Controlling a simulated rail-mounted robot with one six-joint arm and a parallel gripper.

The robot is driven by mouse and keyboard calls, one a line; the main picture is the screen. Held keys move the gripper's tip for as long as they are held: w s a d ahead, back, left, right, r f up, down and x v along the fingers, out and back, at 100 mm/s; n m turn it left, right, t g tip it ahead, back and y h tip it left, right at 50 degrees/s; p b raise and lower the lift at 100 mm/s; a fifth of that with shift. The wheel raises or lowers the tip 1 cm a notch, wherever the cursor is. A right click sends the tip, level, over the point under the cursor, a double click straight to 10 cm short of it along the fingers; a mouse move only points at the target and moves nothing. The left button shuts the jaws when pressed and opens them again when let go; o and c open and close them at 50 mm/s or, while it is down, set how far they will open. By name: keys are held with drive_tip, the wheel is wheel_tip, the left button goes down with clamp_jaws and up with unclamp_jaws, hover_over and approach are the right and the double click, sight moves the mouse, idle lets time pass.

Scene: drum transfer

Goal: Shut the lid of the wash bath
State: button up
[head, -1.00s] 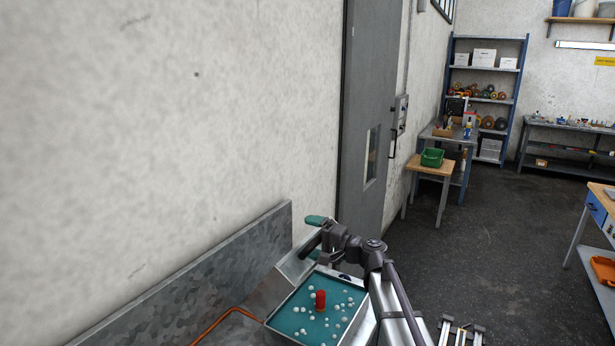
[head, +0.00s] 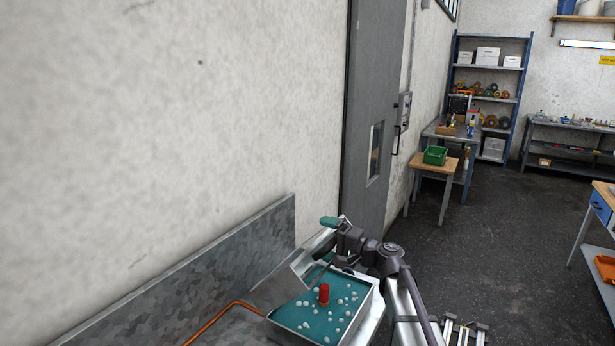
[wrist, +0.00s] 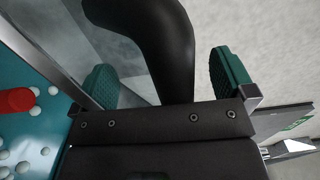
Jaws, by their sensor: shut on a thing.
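My gripper (head: 322,240) is at the lid's upper part. In the wrist view its green finger pads (wrist: 168,78) sit on either side of a thick dark curved bar, which looks like the lid's handle (wrist: 160,35). The red cylinder also shows in the wrist view (wrist: 15,101), at the left edge. My wrist hides part of the lid.
A galvanised back panel (head: 190,275) stands along the wall to the left. An orange pipe (head: 215,318) runs to the bath. A grey door (head: 370,110) is behind. A small table with a green bin (head: 435,156) and shelving stand farther off, with open floor between.

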sight(334, 257)
drive_tip(key=s+d+f+b, duration=0.3)
drive_tip(key=f, duration=0.1)
drive_tip(key=shift+s+d+f+h, duration=0.15)
drive_tip(key=shift+d+f+h, duration=0.1)
drive_tip(key=shift+d+h, duration=0.05)
drive_tip(key=shift+d+r, duration=0.15)
drive_tip(key=shift+c, duration=0.5)
drive_tip(key=s+d+f+b, duration=0.3)
drive_tip(key=d+f+b, duration=0.4)
drive_tip(key=b, duration=0.2)
drive_tip(key=shift+s+d+f, duration=0.2)
drive_tip(key=shift+s+d, duration=0.05)
drive_tip(key=shift+s, duration=0.05)
drive_tip(key=f+b, duration=0.1)
drive_tip(key=d+f+b, duration=0.1)
drive_tip(key=f+b, duration=0.3)
drive_tip(key=shift+s+d, duration=0.15)
drive_tip(key=shift+s, duration=0.25)
drive_tip(key=shift+f, duration=0.1)
